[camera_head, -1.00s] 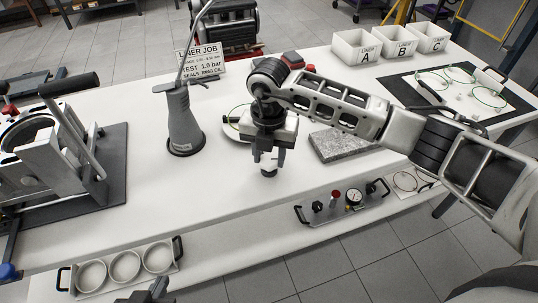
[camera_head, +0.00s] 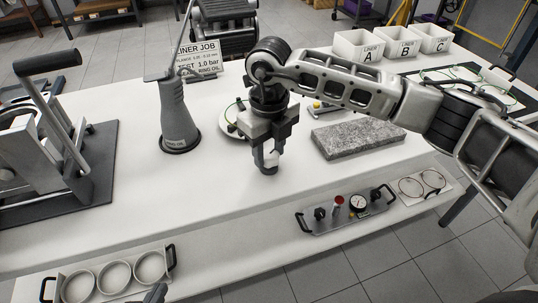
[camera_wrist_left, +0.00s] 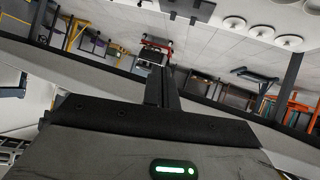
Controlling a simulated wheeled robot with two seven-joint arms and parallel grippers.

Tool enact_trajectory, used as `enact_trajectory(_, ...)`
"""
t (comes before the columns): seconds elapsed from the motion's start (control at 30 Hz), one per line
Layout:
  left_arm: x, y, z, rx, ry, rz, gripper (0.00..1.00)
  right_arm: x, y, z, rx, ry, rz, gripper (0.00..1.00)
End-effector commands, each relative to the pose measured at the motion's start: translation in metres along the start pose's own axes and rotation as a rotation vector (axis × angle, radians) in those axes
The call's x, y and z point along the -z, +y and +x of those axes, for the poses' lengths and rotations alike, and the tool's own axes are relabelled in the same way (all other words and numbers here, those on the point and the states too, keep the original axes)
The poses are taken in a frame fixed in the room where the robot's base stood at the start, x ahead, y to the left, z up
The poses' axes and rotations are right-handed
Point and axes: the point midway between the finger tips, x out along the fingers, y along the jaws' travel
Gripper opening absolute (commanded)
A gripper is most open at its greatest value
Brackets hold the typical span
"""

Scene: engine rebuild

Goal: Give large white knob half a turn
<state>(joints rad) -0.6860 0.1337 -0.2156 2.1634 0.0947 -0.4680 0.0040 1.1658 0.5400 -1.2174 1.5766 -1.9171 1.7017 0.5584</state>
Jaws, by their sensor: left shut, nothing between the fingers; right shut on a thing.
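My right gripper (camera_head: 268,160) points down over the white bench top, in the middle of the head view. It is shut on a small pale thing (camera_head: 269,168), mostly hidden by the fingers. I cannot tell whether this is the large white knob; no other white knob stands out clearly. My left gripper shows in the left wrist view (camera_wrist_left: 164,88), its fingers together and empty. In the head view only a dark tip of it (camera_head: 156,293) shows at the bottom edge, far from the right gripper.
A grey oil can (camera_head: 176,117) stands left of the right gripper. A clamp fixture with a long lever (camera_head: 62,107) stands at far left. A grey stone block (camera_head: 357,139) lies to the right. A gauge panel (camera_head: 345,214) and ring tray (camera_head: 150,290) sit on the lower shelf.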

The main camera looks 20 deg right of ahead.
Motion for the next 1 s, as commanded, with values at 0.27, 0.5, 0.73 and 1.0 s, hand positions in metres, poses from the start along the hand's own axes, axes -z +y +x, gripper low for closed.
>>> enact_trajectory(0.27,-0.011,0.0,0.006,-0.01,0.017,-0.02,0.0,-0.001,-0.001,0.002,0.001,-0.005,-0.264,0.16)
enact_trajectory(0.5,-0.015,-0.002,0.01,-0.008,0.038,-0.01,0.0,-0.001,-0.001,0.002,0.003,-0.005,-0.491,0.16)
enact_trajectory(0.73,-0.017,-0.002,0.013,-0.01,0.055,0.0,0.0,-0.001,-0.001,0.001,0.003,-0.004,-0.688,0.16)
enact_trajectory(1.0,-0.021,-0.001,0.015,-0.014,0.063,0.007,0.0,-0.001,-0.001,0.0,0.002,-0.005,-0.854,0.16)
